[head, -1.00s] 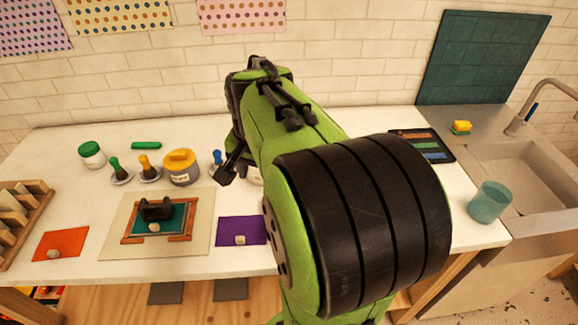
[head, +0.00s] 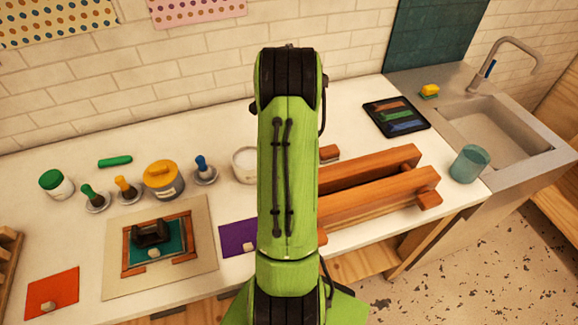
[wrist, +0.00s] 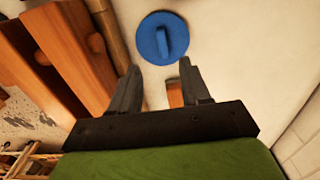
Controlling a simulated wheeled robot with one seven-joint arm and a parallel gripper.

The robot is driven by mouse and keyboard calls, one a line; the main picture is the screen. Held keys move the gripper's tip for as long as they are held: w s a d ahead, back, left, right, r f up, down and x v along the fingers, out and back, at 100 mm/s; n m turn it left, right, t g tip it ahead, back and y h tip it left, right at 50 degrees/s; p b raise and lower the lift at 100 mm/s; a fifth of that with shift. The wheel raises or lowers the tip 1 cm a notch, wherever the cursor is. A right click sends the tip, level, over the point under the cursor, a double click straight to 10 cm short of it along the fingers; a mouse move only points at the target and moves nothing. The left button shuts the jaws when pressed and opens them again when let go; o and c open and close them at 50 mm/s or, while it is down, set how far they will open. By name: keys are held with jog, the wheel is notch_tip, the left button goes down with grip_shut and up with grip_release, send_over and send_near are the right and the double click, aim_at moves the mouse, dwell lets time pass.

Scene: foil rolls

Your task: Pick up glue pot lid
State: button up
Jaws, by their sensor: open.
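A round blue lid (wrist: 162,38) with a raised bar handle lies flat on the white table in the wrist view. It looks like the glue pot lid; my arm hides it in the head view. My gripper (wrist: 158,76) is open and empty, its two fingers pointing toward the lid with a gap between them and it. In the head view, my arm hides the gripper. An open white pot (head: 245,163) stands left of my arm. A jar with a yellow lid (head: 161,173) stands farther left.
A wooden press with thick beams (head: 370,186) lies right of my arm; it also shows at left in the wrist view (wrist: 68,50). A small wooden block (wrist: 174,92) shows between my fingers. A teal cup (head: 469,164) stands near the sink (head: 500,130).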

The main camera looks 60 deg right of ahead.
jog(key=f, duration=0.3)
jog(key=w+f, duration=0.1)
jog(key=f, duration=0.1)
jog(key=shift+f, duration=0.35)
jog(key=f, duration=0.5)
jog(key=shift+s+d+f, duration=0.1)
jog(key=shift+s+f, duration=0.15)
jog(key=shift+r, duration=0.1)
grip_shut()
